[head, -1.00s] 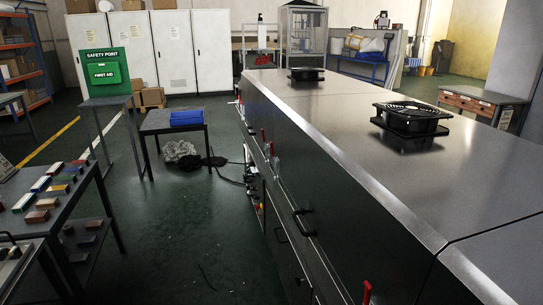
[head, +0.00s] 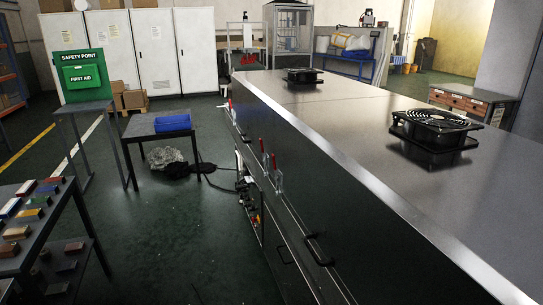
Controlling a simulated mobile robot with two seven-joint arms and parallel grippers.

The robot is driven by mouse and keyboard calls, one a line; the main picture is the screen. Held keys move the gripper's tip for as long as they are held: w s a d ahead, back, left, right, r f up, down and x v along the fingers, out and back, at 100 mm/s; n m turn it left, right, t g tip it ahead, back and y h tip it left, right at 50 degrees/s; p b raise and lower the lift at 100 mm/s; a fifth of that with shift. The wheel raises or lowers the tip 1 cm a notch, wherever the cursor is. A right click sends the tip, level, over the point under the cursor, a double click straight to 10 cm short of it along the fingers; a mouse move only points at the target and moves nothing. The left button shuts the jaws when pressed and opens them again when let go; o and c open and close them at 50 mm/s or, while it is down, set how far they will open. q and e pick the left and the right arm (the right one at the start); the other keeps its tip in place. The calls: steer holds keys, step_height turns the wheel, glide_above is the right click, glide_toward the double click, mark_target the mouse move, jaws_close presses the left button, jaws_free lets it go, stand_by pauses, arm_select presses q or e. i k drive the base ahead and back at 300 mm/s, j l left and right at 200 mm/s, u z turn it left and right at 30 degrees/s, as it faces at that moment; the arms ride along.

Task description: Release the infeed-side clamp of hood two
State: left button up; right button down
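The dryer's long steel hood top (head: 330,118) runs from the near right to the back. A crosswise seam divides it into hood sections; I cannot tell which is hood two. Two red clamp handles stand upright, close together, on the dryer's left side: a farther one (head: 262,146) and a nearer one (head: 273,161). A small pale and red fitting shows farther back on the same side. The clamps' latches are too small to read. Neither of my grippers is in view.
A black fan (head: 433,126) sits on the near hood and another fan (head: 305,75) on the far one. Dark handles (head: 318,249) project from the dryer's side. A table with a blue tray (head: 173,122) and a block-covered bench (head: 62,216) stand left. Green floor between is clear; cables lie farther back.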

mark_target(276, 172)
steer(key=i+j+z, duration=0.2)
steer(key=i+j, duration=1.8)
